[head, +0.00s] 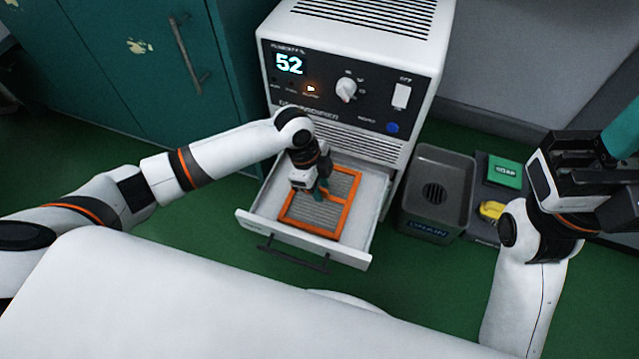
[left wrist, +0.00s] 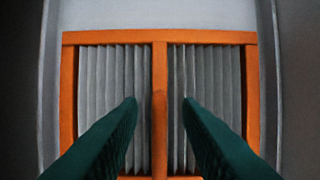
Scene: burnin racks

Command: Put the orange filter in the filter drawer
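The orange filter (head: 335,215), an orange frame around grey pleats, lies in the open white filter drawer (head: 350,256). In the left wrist view, the filter (left wrist: 160,38) looks flat and square to the drawer walls, with a raised grip on its middle bar. My left gripper (head: 318,194) is over the filter. Its two green fingers (left wrist: 159,102) stand apart on either side of the middle bar, with gaps visible. My right gripper (head: 622,140) is at the right edge, away from the drawer; its fingertips are cut off.
The drawer belongs to a white machine (head: 345,85) with a lit display reading 52. A grey drain bin (head: 437,190) stands right of the drawer. Beyond it lie a green soap box (head: 504,171) and a yellow item (head: 491,210) on a dark tray. Teal cabinets (head: 150,60) stand at left.

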